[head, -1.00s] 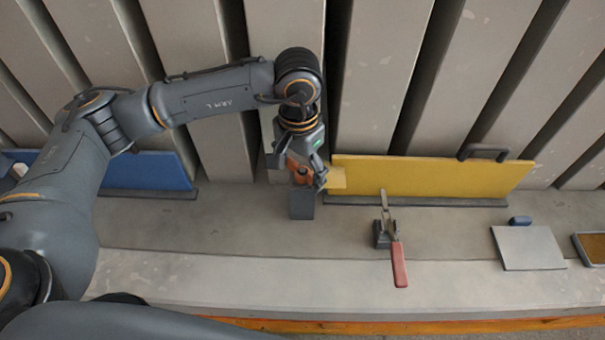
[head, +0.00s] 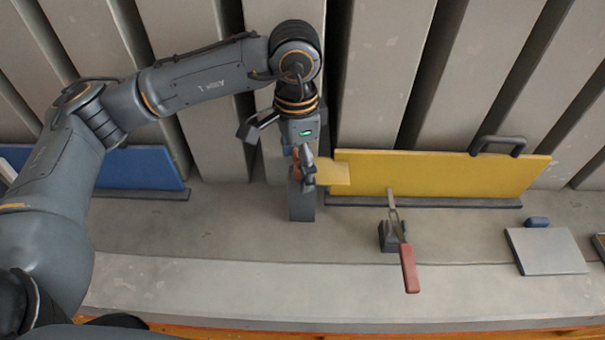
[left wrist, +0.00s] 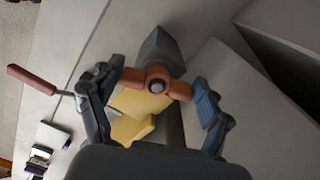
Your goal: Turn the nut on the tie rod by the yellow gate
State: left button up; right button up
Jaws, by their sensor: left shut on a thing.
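The yellow gate (head: 430,176) stands upright along the ribbed wall, with a black handle (head: 498,145) on its top edge. A grey post (head: 302,206) stands at its left end. The orange-brown winged nut (left wrist: 157,85) on the tie rod (left wrist: 156,87) is at the post, and its wings reach toward both fingers in the left wrist view. My left gripper (head: 304,168) is at the nut, its fingers shut on it from two sides; it also shows in the left wrist view (left wrist: 158,98). In the head view the gripper hides most of the nut. My right gripper is not in view.
A toggle clamp with a red handle (head: 410,268) stands on the ledge in front of the gate. A blue gate (head: 137,168) stands at left.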

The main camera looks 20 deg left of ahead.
aim_at(298, 169)
pick_arm(q)
jog(key=o, duration=1.1)
jog(key=shift+r, duration=0.1)
notch_tip(298, 169, up, 12)
jog(key=shift+f, duration=0.1)
